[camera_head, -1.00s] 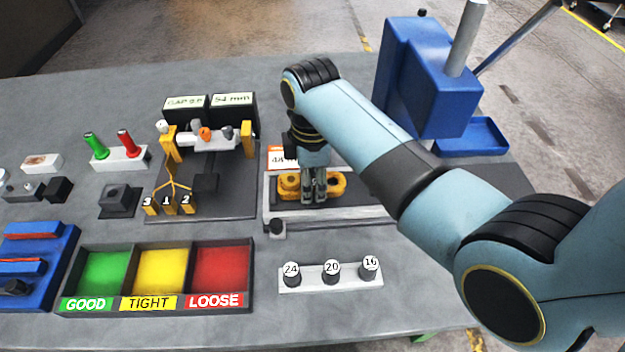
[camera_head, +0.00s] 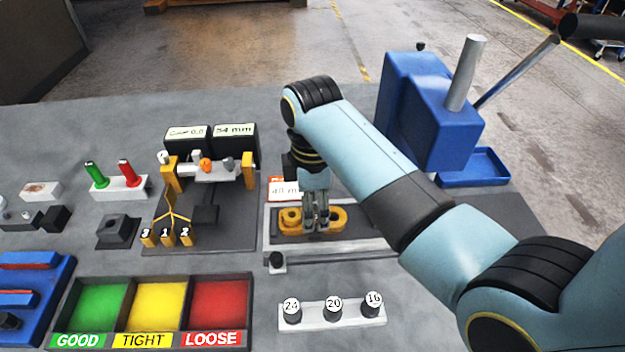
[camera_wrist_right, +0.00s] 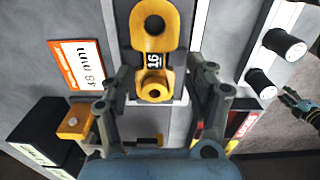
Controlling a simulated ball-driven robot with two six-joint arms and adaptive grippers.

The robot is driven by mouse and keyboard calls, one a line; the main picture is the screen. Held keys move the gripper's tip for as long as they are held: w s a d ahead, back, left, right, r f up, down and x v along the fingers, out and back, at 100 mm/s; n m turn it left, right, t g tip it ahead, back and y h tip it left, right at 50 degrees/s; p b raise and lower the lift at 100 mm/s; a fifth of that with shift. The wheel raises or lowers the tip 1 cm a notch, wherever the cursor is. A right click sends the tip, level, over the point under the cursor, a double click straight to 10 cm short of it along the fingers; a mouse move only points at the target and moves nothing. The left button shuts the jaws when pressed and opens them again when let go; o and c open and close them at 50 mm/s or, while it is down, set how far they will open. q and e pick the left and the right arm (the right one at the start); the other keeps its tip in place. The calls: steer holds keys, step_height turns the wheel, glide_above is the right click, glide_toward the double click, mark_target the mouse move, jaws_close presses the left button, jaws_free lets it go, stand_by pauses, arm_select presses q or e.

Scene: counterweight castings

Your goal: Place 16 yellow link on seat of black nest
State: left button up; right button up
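The yellow link (camera_head: 290,221) lies flat in a grey fixture (camera_head: 330,249). The right wrist view shows the link (camera_wrist_right: 154,32) marked 16, with a hole at each end. My right gripper (camera_head: 316,226) points down at the link. Its fingers (camera_wrist_right: 157,82) are apart on either side of the link's small end, with gaps visible. A black block with a recess in its top (camera_head: 117,228), which looks like the black nest, stands on a dark plate at left; its seat looks empty. My left gripper seems to show small at the right edge of the right wrist view (camera_wrist_right: 298,106).
A gauge stand with yellow posts (camera_head: 168,172) stands between the black block and the fixture. GOOD, TIGHT and LOOSE bins (camera_head: 156,280) lie in front. A white rack (camera_head: 352,319) holds black plugs marked 24, 20, 16. A blue press (camera_head: 425,120) stands behind right.

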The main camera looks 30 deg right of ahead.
step_height(320, 180, up, 10)
stand_by(0.3)
stand_by(0.4)
